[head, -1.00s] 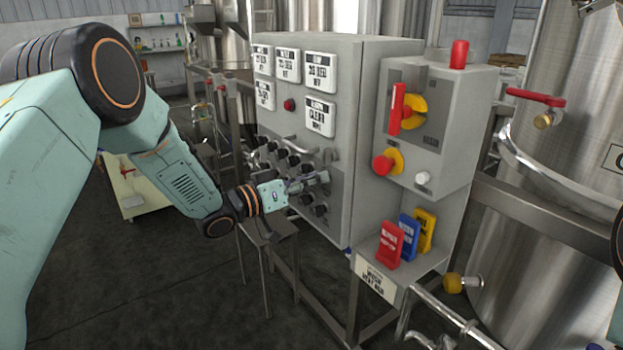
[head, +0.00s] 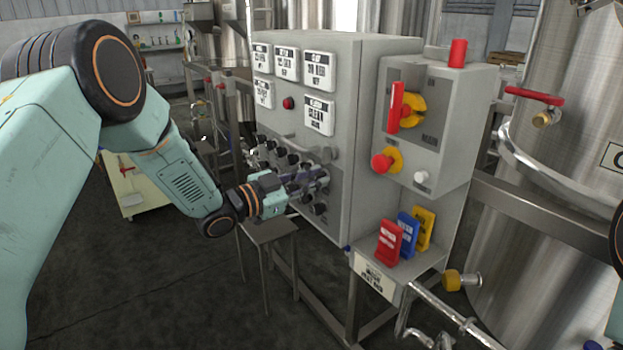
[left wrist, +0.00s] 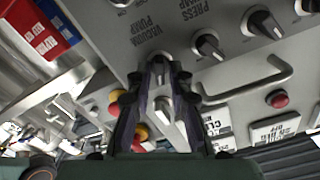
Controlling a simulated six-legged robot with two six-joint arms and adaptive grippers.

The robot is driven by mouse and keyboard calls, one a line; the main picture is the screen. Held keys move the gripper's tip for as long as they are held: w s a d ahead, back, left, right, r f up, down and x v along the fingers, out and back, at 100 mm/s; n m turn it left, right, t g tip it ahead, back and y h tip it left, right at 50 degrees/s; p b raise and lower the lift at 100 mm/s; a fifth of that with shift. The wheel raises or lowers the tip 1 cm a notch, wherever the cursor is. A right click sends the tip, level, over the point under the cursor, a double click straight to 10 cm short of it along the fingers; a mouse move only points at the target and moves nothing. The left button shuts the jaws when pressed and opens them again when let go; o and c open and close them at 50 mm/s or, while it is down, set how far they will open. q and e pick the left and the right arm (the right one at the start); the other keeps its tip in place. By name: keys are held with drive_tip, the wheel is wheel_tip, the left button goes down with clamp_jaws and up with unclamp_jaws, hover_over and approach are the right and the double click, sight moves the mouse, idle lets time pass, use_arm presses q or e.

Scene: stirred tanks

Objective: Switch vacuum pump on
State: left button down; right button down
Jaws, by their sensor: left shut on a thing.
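The grey control cabinet (head: 341,130) carries rows of black and grey rotary knobs on its front. In the left wrist view, the vacuum pump knob (left wrist: 158,62) sits beside lettering reading VACUUM PUMP, seen upside down. My left gripper (left wrist: 158,78) has its two dark fingers closed around that knob, partly hiding it. In the head view my left gripper (head: 306,182) reaches the lower right of the knob rows, and its fingers cover the knob there. The knob's pointing direction is hard to tell. My right gripper is out of the head view.
Nearby are the PRESS PUMP knob (left wrist: 207,46), a bar handle (left wrist: 262,82) and a red button (left wrist: 278,99). A side box with a red-and-yellow switch (head: 408,108) stands right, above red, blue and yellow tags (head: 407,235). A small stand (head: 268,231) is below my gripper.

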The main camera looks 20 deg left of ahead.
use_arm(q)
drive_tip(key=shift+r+m, duration=0.1)
drive_tip(key=shift+m, duration=0.5)
drive_tip(key=c, duration=1.4)
unclamp_jaws()
drive_tip(key=shift+w+d, duration=0.1)
drive_tip(key=shift+c, duration=0.2)
drive_tip(key=v, duration=1.2)
